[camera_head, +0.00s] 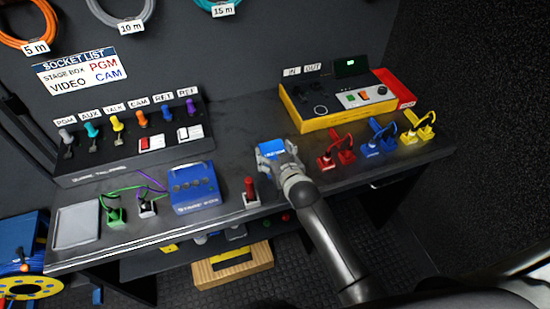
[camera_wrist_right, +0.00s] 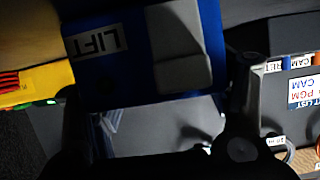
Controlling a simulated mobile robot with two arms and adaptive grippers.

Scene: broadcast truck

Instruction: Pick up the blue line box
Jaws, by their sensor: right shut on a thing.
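The blue line box (camera_head: 270,148) is at my right gripper (camera_head: 279,160) in the head view, over the desk right of the blue stage box. The gripper is shut on it and hides much of it. In the right wrist view the box (camera_wrist_right: 130,88) fills the upper middle, blue with a grey pad and a white label reading LIFT, with the right finger (camera_wrist_right: 243,95) along its side. I cannot tell if it is clear of the desk. My left gripper is not in view.
The blue stage box (camera_head: 193,188) and a red-handled switch (camera_head: 250,191) stand left of my gripper. A yellow console (camera_head: 350,100) stands behind right. Red (camera_head: 336,152), blue (camera_head: 382,138) and yellow (camera_head: 417,126) plug pairs stand right. A socket panel (camera_head: 130,145) stands back left.

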